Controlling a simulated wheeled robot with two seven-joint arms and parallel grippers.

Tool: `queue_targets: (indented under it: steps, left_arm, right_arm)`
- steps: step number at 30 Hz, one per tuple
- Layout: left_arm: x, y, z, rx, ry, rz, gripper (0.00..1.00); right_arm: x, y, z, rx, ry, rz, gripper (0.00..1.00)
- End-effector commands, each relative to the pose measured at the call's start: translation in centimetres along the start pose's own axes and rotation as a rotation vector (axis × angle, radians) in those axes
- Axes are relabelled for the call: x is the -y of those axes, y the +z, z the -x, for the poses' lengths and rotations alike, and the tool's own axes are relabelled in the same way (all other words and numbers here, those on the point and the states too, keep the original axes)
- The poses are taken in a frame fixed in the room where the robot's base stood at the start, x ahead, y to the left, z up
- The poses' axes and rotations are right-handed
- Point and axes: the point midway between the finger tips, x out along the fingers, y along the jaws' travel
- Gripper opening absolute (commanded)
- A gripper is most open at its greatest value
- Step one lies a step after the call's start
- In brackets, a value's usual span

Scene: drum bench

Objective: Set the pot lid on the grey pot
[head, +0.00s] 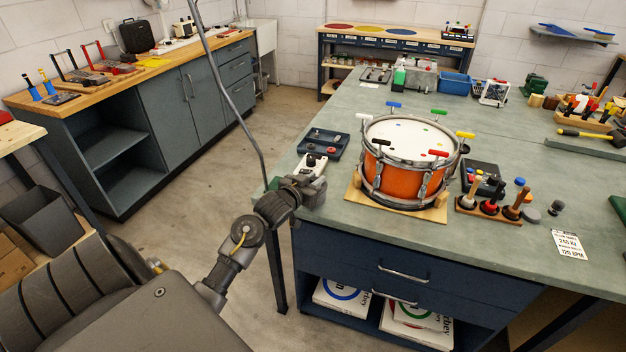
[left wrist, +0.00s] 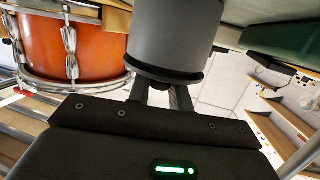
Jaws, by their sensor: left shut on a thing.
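My left gripper (head: 312,178) is over the near left corner of the bench, left of the drum. In the left wrist view, which looks upside down, its fingers (left wrist: 161,96) are shut on the small dark knob of the black pot lid (left wrist: 163,70). The grey pot (left wrist: 176,32) is a plain dark grey cylinder directly against the lid's other side. The lid looks square to the pot, touching or nearly so; I cannot tell whether it is fully seated. My right gripper is not in view.
An orange snare drum (head: 398,178) stands on a wooden base (head: 420,207) close right of the gripper. A dark tray (head: 323,143) of small parts lies just behind. A brush rack (head: 490,209) stands right of the drum.

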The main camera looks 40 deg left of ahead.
Motion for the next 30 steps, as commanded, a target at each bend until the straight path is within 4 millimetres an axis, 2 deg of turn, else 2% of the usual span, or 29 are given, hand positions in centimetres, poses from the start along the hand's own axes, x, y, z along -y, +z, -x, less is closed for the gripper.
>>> queue_targets:
  steps: [8,9,11,20,30]
  left_arm:
    - [0.0,0.6,-0.1,0.001,0.000,0.000,0.00]
    - [0.0,0.6,-0.1,0.000,0.000,0.000,0.24]
    - [0.0,0.6,-0.1,0.000,0.000,0.000,0.30]
    - [0.0,0.5,0.1,0.001,0.000,0.000,0.30]
    - [0.0,0.2,2.9,0.002,-0.001,0.000,0.30]
  right_arm:
    - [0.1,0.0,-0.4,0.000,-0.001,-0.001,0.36]
    - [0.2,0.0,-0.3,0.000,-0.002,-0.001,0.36]
    - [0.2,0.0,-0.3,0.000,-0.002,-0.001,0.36]
    - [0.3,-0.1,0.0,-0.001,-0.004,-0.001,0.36]
    - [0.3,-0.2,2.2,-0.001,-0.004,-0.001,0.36]
